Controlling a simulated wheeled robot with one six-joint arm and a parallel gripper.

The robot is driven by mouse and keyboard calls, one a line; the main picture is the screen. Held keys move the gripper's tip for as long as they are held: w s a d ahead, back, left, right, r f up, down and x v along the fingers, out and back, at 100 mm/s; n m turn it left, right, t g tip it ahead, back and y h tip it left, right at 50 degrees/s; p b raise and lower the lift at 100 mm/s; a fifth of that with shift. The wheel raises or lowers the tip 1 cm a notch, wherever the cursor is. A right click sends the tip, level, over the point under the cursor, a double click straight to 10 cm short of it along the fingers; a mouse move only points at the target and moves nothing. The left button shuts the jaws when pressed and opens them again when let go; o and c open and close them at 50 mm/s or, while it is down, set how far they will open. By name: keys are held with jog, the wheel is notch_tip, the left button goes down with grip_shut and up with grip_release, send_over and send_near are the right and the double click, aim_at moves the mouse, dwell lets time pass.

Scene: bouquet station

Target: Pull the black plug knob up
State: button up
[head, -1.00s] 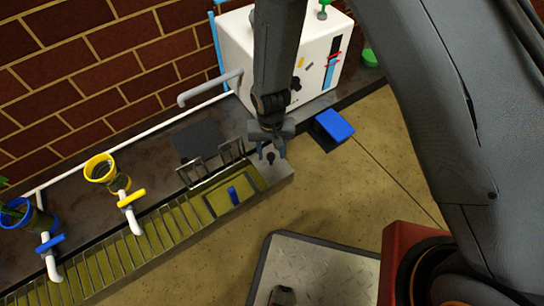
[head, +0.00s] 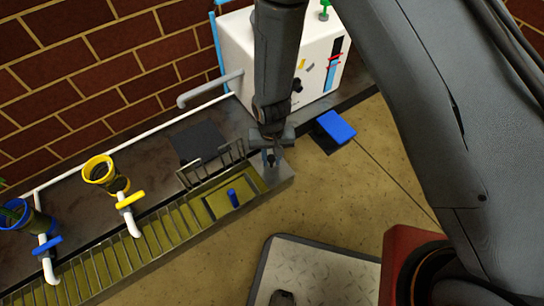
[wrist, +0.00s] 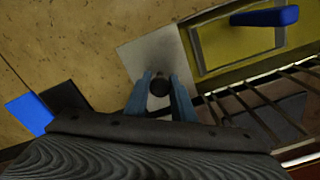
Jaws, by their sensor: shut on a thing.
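The black plug knob (wrist: 159,87) shows in the wrist view as a dark round top between the two blue fingertips. It is over a pale metal plate (wrist: 148,57) at the end of the trough. My gripper (wrist: 160,90) is shut on the knob, one finger on each side. In the head view my gripper (head: 270,155) points down at the trough's right end and mostly hides the knob. I cannot tell whether the knob is raised off the plate.
A blue handle (head: 232,196) stands in the yellow-green basin beside the plate, close to my gripper. Upright metal bars (head: 215,163) stand behind it. A white box (head: 235,50) is at the back, and a blue pedal (head: 335,126) is on the floor at right.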

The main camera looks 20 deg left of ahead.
aim_at(272, 158)
jog(key=shift+r, duration=0.2)
jog(key=shift+r+p, duration=0.35)
jog(key=shift+p, duration=0.2)
jog(key=shift+r+p, duration=0.95)
jog(key=shift+r, duration=0.1)
jog(key=o, duration=0.9)
jog(key=shift+c, duration=0.2)
notch_tip(272, 158, up, 9)
jog(key=p, duration=0.8)
